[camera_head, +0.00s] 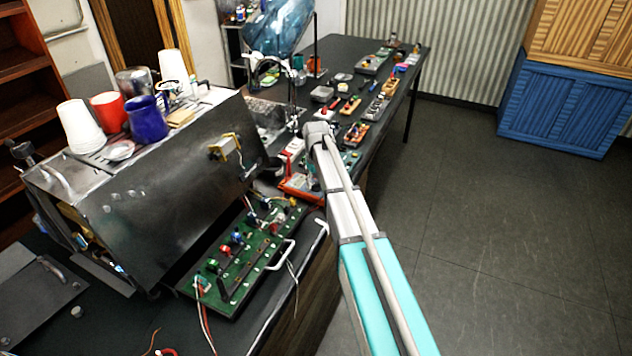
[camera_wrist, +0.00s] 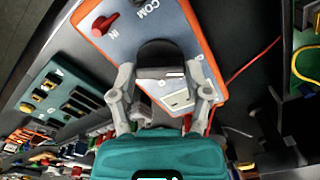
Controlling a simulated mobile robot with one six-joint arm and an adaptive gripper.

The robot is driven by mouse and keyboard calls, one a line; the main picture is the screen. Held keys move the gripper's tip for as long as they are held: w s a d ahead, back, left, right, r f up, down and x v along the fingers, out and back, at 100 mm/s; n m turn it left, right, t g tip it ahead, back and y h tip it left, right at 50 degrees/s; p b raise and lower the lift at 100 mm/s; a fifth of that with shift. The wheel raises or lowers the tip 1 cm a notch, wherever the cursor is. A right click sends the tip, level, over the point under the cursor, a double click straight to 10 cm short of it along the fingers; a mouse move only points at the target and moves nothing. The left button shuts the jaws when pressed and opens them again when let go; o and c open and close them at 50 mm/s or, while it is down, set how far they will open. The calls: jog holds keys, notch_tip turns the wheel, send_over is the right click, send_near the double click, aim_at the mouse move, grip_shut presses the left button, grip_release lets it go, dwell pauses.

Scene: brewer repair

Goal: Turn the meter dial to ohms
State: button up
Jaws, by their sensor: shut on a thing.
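The meter (camera_wrist: 185,25) fills the upper middle of the wrist view, with a grey face, an orange rim and the labels COM and IN. Its black dial (camera_wrist: 158,52) lies between the fingertips of my gripper (camera_wrist: 163,75), which is shut on it. A red plug (camera_wrist: 104,22) sits at the IN jack. A pale display panel (camera_wrist: 178,98) shows below the dial, partly behind the gripper. The dial's pointer and range marks cannot be made out. In the head view the meter (camera_head: 300,189) is an orange-edged shape beside the brewer, partly covered by my arm.
The open brewer (camera_head: 165,185) stands left with cups on top. A green circuit board (camera_head: 240,262) lies in front of it. Several tools and parts line the dark bench (camera_head: 340,55) behind. A red wire (camera_wrist: 255,60) runs beside the meter. The floor at right is clear.

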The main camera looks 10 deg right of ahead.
jog(key=shift+d, duration=0.2)
jog(key=shift+m, duration=0.6)
jog(key=m, duration=1.6)
jog(key=shift+a+m, duration=0.1)
jog(key=shift+m, duration=0.2)
